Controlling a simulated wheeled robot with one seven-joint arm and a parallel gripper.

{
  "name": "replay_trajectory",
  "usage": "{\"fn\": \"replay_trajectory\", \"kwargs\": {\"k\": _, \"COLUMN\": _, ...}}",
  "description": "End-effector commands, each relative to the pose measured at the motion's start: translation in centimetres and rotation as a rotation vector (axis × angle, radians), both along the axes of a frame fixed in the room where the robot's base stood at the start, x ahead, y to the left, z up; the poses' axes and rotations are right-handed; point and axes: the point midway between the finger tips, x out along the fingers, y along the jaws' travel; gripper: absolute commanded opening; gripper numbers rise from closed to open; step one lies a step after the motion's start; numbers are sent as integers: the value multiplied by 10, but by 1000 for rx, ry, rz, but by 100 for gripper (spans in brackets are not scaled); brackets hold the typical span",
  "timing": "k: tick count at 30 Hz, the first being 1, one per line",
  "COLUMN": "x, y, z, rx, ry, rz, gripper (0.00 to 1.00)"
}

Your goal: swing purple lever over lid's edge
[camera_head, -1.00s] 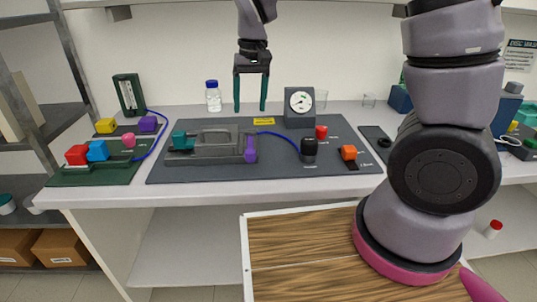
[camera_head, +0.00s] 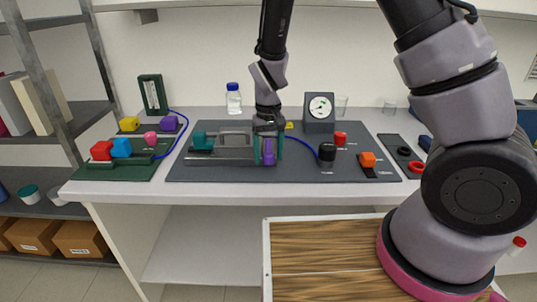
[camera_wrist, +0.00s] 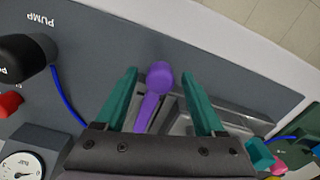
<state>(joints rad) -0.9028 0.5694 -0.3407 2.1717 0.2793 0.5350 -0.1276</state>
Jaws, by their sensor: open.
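The purple lever (camera_head: 268,153) stands at the right end of the grey lidded rig on the dark mat. In the wrist view the lever (camera_wrist: 158,82) shows its round knob and its shaft. My gripper (camera_head: 268,158) is open, with its teal fingers on either side of the lever. In the wrist view my gripper (camera_wrist: 160,84) has the lever between its fingertips, with gaps on both sides. The lid (camera_head: 236,139) with its handle frame lies left of the lever. A teal block (camera_head: 200,141) sits at the rig's left end. My wrist hides part of the rig's right end.
A black knob (camera_head: 327,152), a red knob (camera_head: 340,138) and an orange switch (camera_head: 367,159) stand to the right. A gauge (camera_head: 320,107) stands behind. A blue tube (camera_head: 302,140) runs near my gripper. The mat's front strip (camera_head: 260,173) is clear.

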Motion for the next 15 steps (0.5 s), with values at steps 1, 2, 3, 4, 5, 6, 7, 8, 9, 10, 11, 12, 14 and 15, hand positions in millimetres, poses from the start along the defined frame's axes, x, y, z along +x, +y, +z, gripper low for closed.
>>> {"fn": "replay_trajectory", "kwargs": {"k": 1, "x": 0, "y": 0, "z": -2, "rx": 0, "ry": 0, "rz": 0, "gripper": 71}}
{"fn": "replay_trajectory", "kwargs": {"k": 2, "x": 0, "y": 0, "z": -3, "rx": 0, "ry": 0, "rz": 1, "gripper": 71}}
{"fn": "replay_trajectory", "kwargs": {"k": 3, "x": 0, "y": 0, "z": -4, "rx": 0, "ry": -1, "rz": 1, "gripper": 71}}
{"fn": "replay_trajectory", "kwargs": {"k": 4, "x": 0, "y": 0, "z": -4, "rx": 0, "ry": -1, "rz": 0, "gripper": 71}}
{"fn": "replay_trajectory", "kwargs": {"k": 5, "x": 0, "y": 0, "z": -4, "rx": 0, "ry": -1, "rz": 0, "gripper": 71}}
{"fn": "replay_trajectory", "kwargs": {"k": 6, "x": 0, "y": 0, "z": -4, "rx": 1, "ry": -1, "rz": 0, "gripper": 71}}
{"fn": "replay_trajectory", "kwargs": {"k": 7, "x": 0, "y": 0, "z": -4, "rx": 1, "ry": -1, "rz": 0, "gripper": 71}}
{"fn": "replay_trajectory", "kwargs": {"k": 8, "x": 0, "y": 0, "z": -4, "rx": 1, "ry": -1, "rz": 0, "gripper": 71}}
{"fn": "replay_trajectory", "kwargs": {"k": 9, "x": 0, "y": 0, "z": -4, "rx": 1, "ry": -1, "rz": 0, "gripper": 71}}
{"fn": "replay_trajectory", "kwargs": {"k": 10, "x": 0, "y": 0, "z": -4, "rx": 0, "ry": -1, "rz": 0, "gripper": 67}}
{"fn": "replay_trajectory", "kwargs": {"k": 11, "x": 0, "y": 0, "z": -4, "rx": 0, "ry": -1, "rz": 0, "gripper": 56}}
{"fn": "replay_trajectory", "kwargs": {"k": 12, "x": 0, "y": 0, "z": -4, "rx": 0, "ry": -1, "rz": 0, "gripper": 40}}
{"fn": "replay_trajectory", "kwargs": {"k": 14, "x": 0, "y": 0, "z": -4, "rx": 0, "ry": -1, "rz": 0, "gripper": 17}}
{"fn": "replay_trajectory", "kwargs": {"k": 15, "x": 0, "y": 0, "z": -4, "rx": 0, "ry": -1, "rz": 0, "gripper": 2}}
